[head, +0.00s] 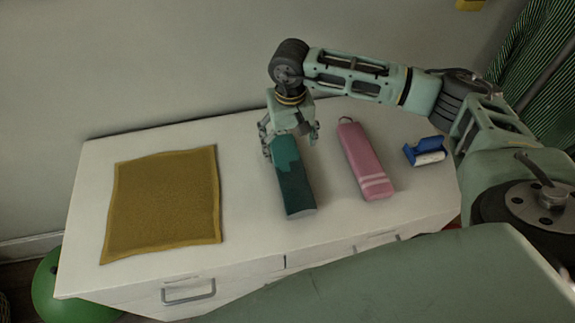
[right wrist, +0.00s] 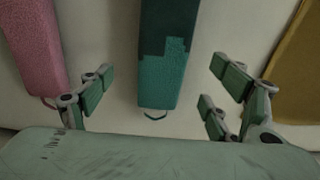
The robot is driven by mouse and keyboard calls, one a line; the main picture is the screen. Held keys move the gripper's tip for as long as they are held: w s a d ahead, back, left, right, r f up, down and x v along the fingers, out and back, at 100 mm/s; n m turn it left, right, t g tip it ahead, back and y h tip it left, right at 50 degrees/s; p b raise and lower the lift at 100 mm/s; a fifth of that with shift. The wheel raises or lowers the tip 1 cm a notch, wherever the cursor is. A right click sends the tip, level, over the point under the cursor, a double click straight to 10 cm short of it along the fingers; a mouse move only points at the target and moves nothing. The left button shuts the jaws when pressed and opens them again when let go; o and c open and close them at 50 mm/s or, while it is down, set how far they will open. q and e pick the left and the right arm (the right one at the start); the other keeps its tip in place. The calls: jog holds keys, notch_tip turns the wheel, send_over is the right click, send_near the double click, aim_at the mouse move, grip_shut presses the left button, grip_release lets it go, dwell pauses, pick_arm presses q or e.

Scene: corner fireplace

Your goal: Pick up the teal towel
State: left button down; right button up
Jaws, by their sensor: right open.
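The teal towel (head: 293,186) is a rolled bundle lying on the white cabinet top, lighter teal at its far end and darker toward the front. In the right wrist view the towel (right wrist: 165,60) runs down between the fingers, with a small loop at its end. My right gripper (head: 290,140) is over the towel's far end, its fingers spread to either side. In the right wrist view the gripper (right wrist: 155,100) is open, with gaps between the fingers and the towel. My left gripper is not in view.
A pink rolled towel (head: 364,160) lies right of the teal one, with a small blue-and-white object (head: 426,152) beyond it. A mustard cloth (head: 163,203) lies flat at left. The white cabinet top (head: 245,235) is bare between them. A wall (head: 150,60) stands behind.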

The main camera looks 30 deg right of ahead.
aim_at(288, 162)
jog(key=f+p, duration=0.1)
jog(key=f, duration=0.1)
jog(key=f+p, duration=0.1)
jog(key=f, duration=0.1)
jog(key=f+p, duration=0.1)
jog(key=f, duration=0.1)
jog(key=shift+s+a+f, duration=0.15)
jog(key=shift+s+a, duration=0.15)
jog(key=shift+s, duration=0.1)
jog(key=shift+f, duration=0.6)
jog(key=c, duration=1.4)
jog(key=shift+w+r, duration=0.1)
